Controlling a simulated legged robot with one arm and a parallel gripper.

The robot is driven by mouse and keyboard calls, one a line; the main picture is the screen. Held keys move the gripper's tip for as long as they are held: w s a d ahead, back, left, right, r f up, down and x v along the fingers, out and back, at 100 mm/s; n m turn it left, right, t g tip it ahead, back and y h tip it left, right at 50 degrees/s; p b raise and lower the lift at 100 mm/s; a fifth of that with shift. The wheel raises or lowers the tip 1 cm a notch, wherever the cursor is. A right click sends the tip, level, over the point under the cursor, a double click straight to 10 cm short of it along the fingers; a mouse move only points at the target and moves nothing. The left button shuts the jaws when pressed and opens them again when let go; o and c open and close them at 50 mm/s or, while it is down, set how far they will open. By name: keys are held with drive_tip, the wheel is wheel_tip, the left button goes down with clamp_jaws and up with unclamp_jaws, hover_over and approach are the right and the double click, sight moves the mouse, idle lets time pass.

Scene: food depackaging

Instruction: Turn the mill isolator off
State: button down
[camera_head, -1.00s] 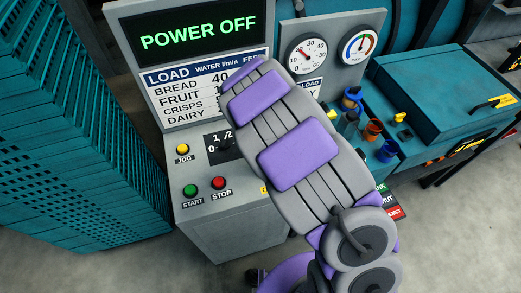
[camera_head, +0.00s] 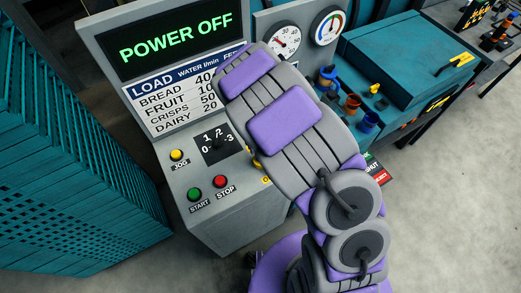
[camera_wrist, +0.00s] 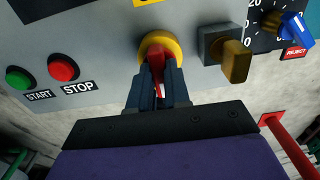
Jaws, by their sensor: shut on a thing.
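The mill isolator is a red handle (camera_wrist: 157,62) on a round yellow plate (camera_wrist: 174,48), on the grey panel in the wrist view. My gripper (camera_wrist: 158,80) is shut on the red handle, one dark finger on each side. The handle lies roughly up and down in this view; its lower part is between the fingers. In the head view my arm hides the gripper and most of the isolator. The display (camera_head: 176,38) reads POWER OFF in green letters.
Green START (camera_wrist: 19,78) and red STOP (camera_wrist: 63,67) buttons are left of the isolator. A brownish-yellow knob (camera_wrist: 234,62) on a dark square block is close on its right, then a blue knob (camera_wrist: 296,28). A teal slatted unit (camera_head: 75,170) stands left of the console.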

drive_tip(key=c, duration=1.1)
unclamp_jaws()
drive_tip(key=shift+a, duration=0.15)
wheel_tip(320, 180, up, 17)
drive_tip(key=shift+w+r+p, duration=0.1)
drive_tip(key=shift+r+p, duration=0.05)
drive_tip(key=shift+p, duration=0.15)
